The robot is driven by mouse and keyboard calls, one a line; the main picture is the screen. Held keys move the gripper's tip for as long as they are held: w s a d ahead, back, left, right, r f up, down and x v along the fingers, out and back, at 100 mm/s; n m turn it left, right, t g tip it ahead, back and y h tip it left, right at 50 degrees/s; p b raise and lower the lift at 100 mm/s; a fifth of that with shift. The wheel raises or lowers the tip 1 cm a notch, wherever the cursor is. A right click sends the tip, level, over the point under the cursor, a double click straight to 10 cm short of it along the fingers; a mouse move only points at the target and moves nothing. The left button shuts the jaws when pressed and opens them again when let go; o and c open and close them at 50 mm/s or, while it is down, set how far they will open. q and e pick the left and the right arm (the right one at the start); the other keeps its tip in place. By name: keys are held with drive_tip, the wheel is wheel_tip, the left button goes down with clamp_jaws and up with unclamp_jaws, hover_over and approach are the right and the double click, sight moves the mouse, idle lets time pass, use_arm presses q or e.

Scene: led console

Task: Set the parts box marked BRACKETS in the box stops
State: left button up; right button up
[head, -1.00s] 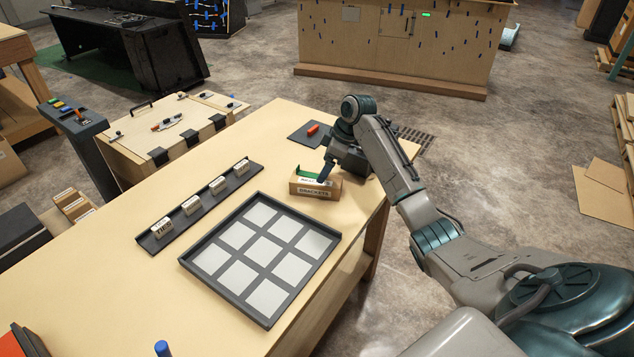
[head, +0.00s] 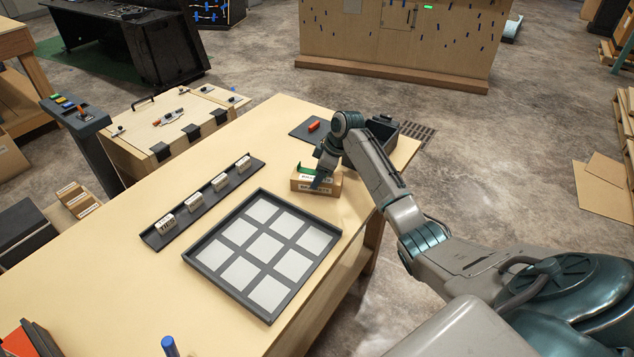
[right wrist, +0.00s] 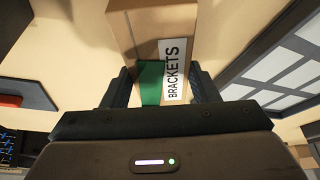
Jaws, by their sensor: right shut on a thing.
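The parts box marked BRACKETS (head: 300,185) is a small brown carton with a white label and a green part at its top. It stands on the wooden table, beyond the grey tray's far right corner. My right gripper (head: 322,178) is at the box and shut on it. In the right wrist view the BRACKETS box (right wrist: 145,32) sits between the two dark fingers of the right gripper (right wrist: 163,88), its label readable. I cannot pick out the box stops for certain. My left gripper is not in view.
A grey tray with pale square pads (head: 190,258) lies on the table (head: 130,285). A dark rail (head: 152,240) with several labelled blocks is left of it. A dark mat (head: 297,131) with a red piece (head: 314,126) and a dark open bin (head: 383,128) are at the far end.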

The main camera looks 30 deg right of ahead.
drive_tip(key=shift+r, duration=0.1)
drive_tip(key=shift+r+b, duration=0.5)
drive_tip(key=shift+r, duration=0.25)
drive_tip(key=shift+w+r+b, duration=0.1)
drive_tip(key=shift+r+b, duration=0.3)
drive_tip(key=shift+r, duration=0.45)
drive_tip(key=s+a+b, duration=0.1)
drive_tip(key=s+a, duration=0.1)
drive_tip(key=s, duration=0.2)
drive_tip(key=s+a+r+b, duration=0.1)
drive_tip(key=s+a, duration=0.2)
drive_tip(key=s, duration=0.1)
drive_tip(key=s+a+b, duration=0.1)
drive_tip(key=s+a, duration=0.1)
drive_tip(key=s, duration=0.2)
drive_tip(key=shift+s+a+r, duration=0.2)
drive_tip(key=shift+s+a, duration=0.05)
drive_tip(key=shift+a, duration=0.05)
drive_tip(key=shift+s+a+r, duration=0.15)
drive_tip(key=shift+s+a, duration=0.25)
drive_tip(key=shift+s, duration=0.25)
